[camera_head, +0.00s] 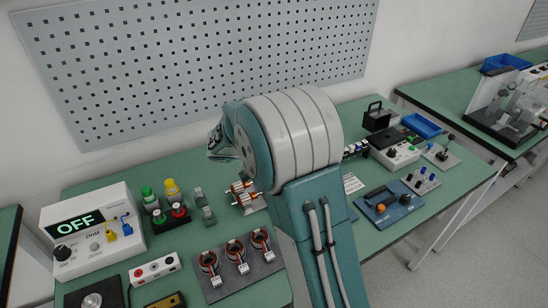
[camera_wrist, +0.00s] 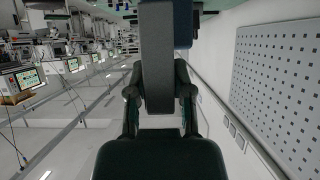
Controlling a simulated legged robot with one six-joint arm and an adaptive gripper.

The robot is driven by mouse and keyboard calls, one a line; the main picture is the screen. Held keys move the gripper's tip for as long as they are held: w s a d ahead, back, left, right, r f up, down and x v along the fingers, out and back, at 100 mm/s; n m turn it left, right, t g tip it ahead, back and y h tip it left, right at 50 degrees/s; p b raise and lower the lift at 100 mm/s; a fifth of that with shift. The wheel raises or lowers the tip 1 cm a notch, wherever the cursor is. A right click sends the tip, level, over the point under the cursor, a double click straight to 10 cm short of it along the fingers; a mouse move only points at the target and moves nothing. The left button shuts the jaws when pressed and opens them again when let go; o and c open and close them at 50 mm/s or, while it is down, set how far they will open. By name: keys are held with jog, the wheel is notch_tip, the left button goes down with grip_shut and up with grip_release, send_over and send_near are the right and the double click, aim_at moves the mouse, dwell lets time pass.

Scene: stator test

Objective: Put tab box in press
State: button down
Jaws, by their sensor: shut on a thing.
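In the wrist view, my gripper (camera_wrist: 159,92) is shut on a long grey box-shaped thing (camera_wrist: 157,65), which seems to be the tab box. In the head view, my own teal and white arm hides the gripper and the box. I cannot tell for sure which thing is the press; a machine with clear parts (camera_head: 508,98) stands on the far right bench.
The green bench (camera_head: 130,172) holds a white tester reading OFF (camera_head: 92,232), a plate with several round parts (camera_head: 236,266), copper-wound parts (camera_head: 243,192) and a blue device (camera_head: 388,203). A blue tray (camera_head: 421,125) lies at the back right. A perforated panel (camera_head: 200,60) hangs on the wall behind.

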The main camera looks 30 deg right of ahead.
jog(key=shift+d+f, duration=0.45)
jog(key=shift+f, duration=0.4)
jog(key=shift+a+f, duration=0.8)
jog(key=shift+f, duration=0.1)
jog(key=shift+a, duration=0.4)
jog(key=shift+x, duration=0.8)
jog(key=shift+a+r, duration=0.1)
jog(key=shift+a, duration=0.5)
jog(key=shift+d, duration=0.2)
jog(key=shift+a+f, duration=0.1)
jog(key=shift+f, duration=0.1)
jog(key=shift+s+f, duration=0.1)
jog(key=shift+f, duration=0.3)
